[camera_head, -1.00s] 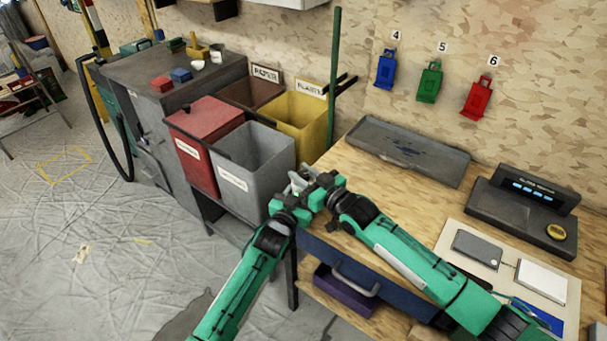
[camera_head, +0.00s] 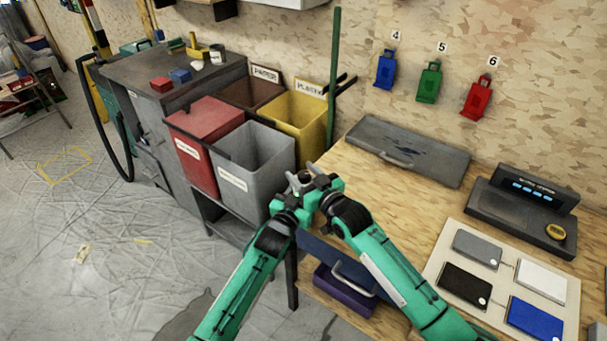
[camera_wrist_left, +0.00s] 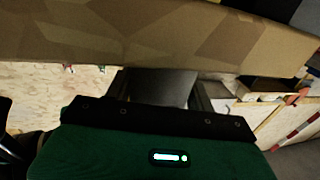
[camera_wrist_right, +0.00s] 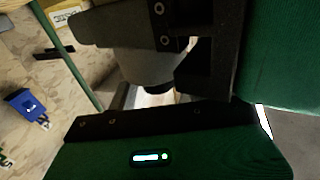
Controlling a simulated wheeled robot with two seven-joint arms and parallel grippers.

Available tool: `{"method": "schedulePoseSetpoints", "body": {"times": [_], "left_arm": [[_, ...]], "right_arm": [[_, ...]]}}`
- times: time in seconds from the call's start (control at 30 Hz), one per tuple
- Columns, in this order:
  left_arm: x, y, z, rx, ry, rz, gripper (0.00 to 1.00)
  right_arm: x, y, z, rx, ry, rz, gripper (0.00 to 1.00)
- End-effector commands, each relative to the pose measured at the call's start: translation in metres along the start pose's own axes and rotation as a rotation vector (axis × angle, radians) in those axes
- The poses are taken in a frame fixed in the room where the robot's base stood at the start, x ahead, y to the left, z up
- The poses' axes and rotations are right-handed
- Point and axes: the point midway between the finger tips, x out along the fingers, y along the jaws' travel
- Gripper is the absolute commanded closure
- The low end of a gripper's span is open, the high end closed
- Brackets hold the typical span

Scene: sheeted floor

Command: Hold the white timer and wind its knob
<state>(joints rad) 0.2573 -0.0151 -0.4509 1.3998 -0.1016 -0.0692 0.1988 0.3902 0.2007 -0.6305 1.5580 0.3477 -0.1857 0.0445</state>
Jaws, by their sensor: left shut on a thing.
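My left gripper (camera_head: 296,192) and right gripper (camera_head: 316,178) meet in front of the grey bin, above the bench's left front corner. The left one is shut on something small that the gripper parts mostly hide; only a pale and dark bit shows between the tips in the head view. The right gripper's tips are right beside it. In the right wrist view a rounded grey-white thing (camera_wrist_right: 145,68), perhaps the timer, shows behind a dark finger. I cannot tell whether the right fingers touch it or are closed. No knob can be made out.
The wooden bench (camera_head: 405,215) carries a grey tray (camera_head: 445,165), a dark console (camera_head: 500,208) with a yellow button, and a board with several coloured pads. The grey bin (camera_head: 240,185) and red bin (camera_head: 195,115) stand close left. A purple box (camera_head: 345,296) sits below.

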Motion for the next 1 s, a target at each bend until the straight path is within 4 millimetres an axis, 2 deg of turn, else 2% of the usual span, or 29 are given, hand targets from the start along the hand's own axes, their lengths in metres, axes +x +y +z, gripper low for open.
{"method": "schedulePoseSetpoints", "body": {"times": [0.27, 0.37, 0.7, 0.83, 1.0], "left_arm": [[0.000, -0.002, 0.001, -0.001, -0.002, -0.002, 0.72], [0.000, -0.002, 0.001, -0.001, -0.002, -0.002, 0.72], [0.000, -0.002, 0.001, -0.001, -0.002, -0.003, 0.72], [0.000, -0.002, 0.001, -0.001, -0.002, -0.003, 0.72], [0.000, -0.002, 0.001, -0.001, -0.002, -0.003, 0.72]], "right_arm": [[-0.009, 0.001, 0.002, -0.001, -0.004, 0.002, 0.49], [-0.023, 0.001, 0.003, -0.001, -0.004, 0.001, 0.49], [-0.092, 0.000, 0.002, 0.001, -0.003, 0.001, 0.49], [-0.109, 0.000, 0.001, 0.000, -0.002, 0.001, 0.49], [-0.120, 0.000, 0.001, 0.000, -0.001, 0.000, 0.49]]}}
